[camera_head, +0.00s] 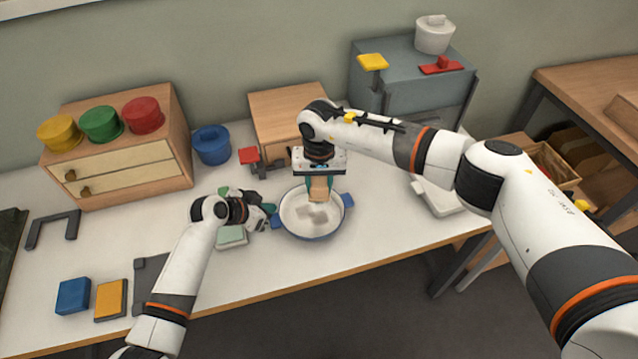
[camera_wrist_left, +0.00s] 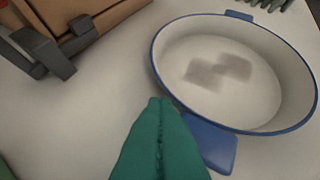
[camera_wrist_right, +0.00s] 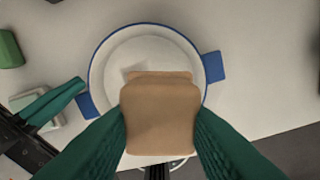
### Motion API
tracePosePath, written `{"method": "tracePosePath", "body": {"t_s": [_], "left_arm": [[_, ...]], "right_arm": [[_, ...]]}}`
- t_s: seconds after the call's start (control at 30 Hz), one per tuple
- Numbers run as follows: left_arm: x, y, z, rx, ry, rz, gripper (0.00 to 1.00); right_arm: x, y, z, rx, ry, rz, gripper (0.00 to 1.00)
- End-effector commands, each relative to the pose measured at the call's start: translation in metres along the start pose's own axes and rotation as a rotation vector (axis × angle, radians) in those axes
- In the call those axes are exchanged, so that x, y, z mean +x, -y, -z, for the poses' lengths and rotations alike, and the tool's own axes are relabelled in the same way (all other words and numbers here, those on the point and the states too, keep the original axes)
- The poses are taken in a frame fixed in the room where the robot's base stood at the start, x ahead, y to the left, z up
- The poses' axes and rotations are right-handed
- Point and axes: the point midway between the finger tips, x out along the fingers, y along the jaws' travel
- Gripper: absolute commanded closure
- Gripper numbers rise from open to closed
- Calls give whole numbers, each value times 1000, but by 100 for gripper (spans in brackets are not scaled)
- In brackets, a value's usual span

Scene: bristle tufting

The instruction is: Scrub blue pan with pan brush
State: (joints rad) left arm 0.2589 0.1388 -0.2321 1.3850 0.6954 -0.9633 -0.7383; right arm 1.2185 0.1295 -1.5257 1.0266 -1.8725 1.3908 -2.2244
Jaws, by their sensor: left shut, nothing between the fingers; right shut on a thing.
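The blue pan (camera_head: 296,229) is white inside with a blue rim and two blue handles, and stands on the table. Grey smudges (camera_wrist_left: 218,71) show on its floor in the left wrist view. My right gripper (camera_head: 319,184) is shut on the pan brush (camera_wrist_right: 160,115), whose tan wooden block is above the pan's near part in the right wrist view. Whether its underside touches the pan is hidden. My left gripper (camera_wrist_left: 160,110) is shut and empty, beside the pan's left handle (camera_wrist_left: 208,141). Its fingers appear close to the handle, but I cannot tell whether they touch.
A pale green sponge-like block (camera_head: 232,237) lies beside my left gripper. A blue pot (camera_head: 212,145) and a wooden box (camera_head: 285,112) stand behind. The table's front edge is close to the pan.

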Motion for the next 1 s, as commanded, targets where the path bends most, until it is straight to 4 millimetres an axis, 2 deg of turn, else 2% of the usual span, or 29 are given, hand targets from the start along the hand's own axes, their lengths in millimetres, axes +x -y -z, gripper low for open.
{"method": "tracePosePath", "body": {"t_s": [0.7, 1.0], "left_arm": [[-38, 0, -39, 3, 1, -1, 100], [-42, 0, -43, 1, 0, 0, 100]], "right_arm": [[0, 0, 0, -1, 0, 0, 84], [0, 0, 0, -1, 0, 0, 84]]}}
